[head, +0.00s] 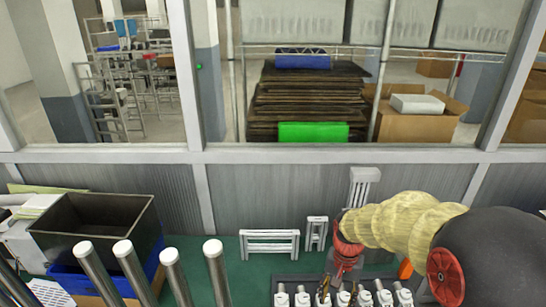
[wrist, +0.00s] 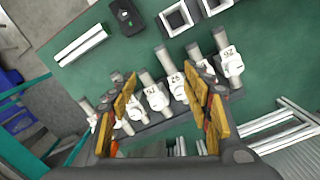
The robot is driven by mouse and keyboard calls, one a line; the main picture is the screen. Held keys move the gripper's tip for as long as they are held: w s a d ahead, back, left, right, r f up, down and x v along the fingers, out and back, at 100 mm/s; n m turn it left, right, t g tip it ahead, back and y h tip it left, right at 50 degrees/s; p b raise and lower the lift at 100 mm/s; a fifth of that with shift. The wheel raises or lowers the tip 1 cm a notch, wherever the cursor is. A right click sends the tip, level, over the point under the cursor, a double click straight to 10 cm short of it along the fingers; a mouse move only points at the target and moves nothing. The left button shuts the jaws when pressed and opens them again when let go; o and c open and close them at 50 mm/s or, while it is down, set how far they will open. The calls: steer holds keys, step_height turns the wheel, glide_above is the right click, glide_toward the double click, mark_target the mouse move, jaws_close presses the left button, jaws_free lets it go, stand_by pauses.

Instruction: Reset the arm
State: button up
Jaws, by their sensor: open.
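My gripper (wrist: 162,88) is open in the wrist view, its yellow-padded fingers apart with no object held between them. A row of white numbered pieces with grey cylindrical ends (wrist: 156,95) lies beyond and between the fingers, partly hidden by them. Their dark rack (wrist: 165,126) stands on a green surface. In the head view, the row of white pieces (head: 302,298) shows at the bottom edge, right of centre. My arm comes in from the right there, its red-marked end over the row; the fingertips are hard to make out.
A black bin (head: 95,222) and several grey posts (head: 130,270) stand at the left. White frames (head: 270,242) stand on the green surface (head: 225,250) near the grey wall. The wrist view shows white bars (wrist: 80,45), a black device (wrist: 126,16) and square white frames (wrist: 176,18).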

steer(key=s+r+n+t+b, duration=0.4)
steer(key=s+r+n+t, duration=0.1)
steer(key=s+r, duration=1.2)
steer(key=shift+s+d+t, duration=0.2)
steer(key=shift+s+t, duration=0.5)
steer(key=shift+s, duration=0.1)
